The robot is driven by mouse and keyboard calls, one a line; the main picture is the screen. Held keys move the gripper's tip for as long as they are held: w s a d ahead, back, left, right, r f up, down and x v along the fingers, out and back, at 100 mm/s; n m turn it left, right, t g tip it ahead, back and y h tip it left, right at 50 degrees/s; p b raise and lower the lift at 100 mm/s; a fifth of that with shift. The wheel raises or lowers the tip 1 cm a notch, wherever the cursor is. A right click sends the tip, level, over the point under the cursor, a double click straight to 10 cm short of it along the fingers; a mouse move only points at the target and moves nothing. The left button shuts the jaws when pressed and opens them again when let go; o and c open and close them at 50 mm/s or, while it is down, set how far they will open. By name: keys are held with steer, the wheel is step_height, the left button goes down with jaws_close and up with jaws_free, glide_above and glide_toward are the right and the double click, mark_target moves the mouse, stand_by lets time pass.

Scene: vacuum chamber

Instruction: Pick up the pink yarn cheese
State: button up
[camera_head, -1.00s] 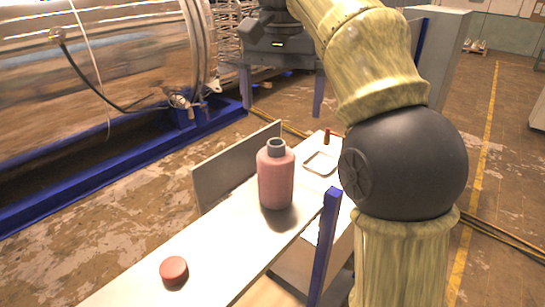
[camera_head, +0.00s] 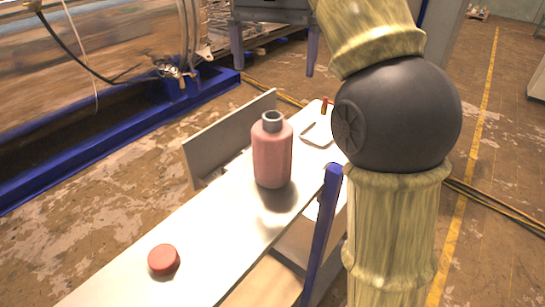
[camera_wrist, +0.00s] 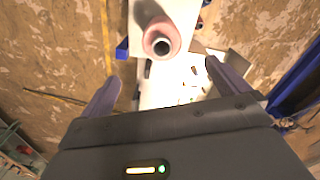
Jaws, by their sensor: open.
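A small white tray (camera_head: 317,135) lies farther back. A grey panel (camera_head: 228,137) edges the table's left side; a blue post (camera_head: 322,232) stands at the right.

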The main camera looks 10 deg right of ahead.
mark_target(273, 133)
steer(key=shift+w+f+b, duration=0.1)
steer(key=shift+f+b, duration=1.3)
steer(key=shift+f, duration=4)
steer(key=shift+w+f+p, duration=0.1)
steer(key=shift+f+p, duration=0.8)
steer(key=shift+f, duration=1.7)
steer(key=shift+c, duration=0.4)
steer(key=c, duration=1.5)
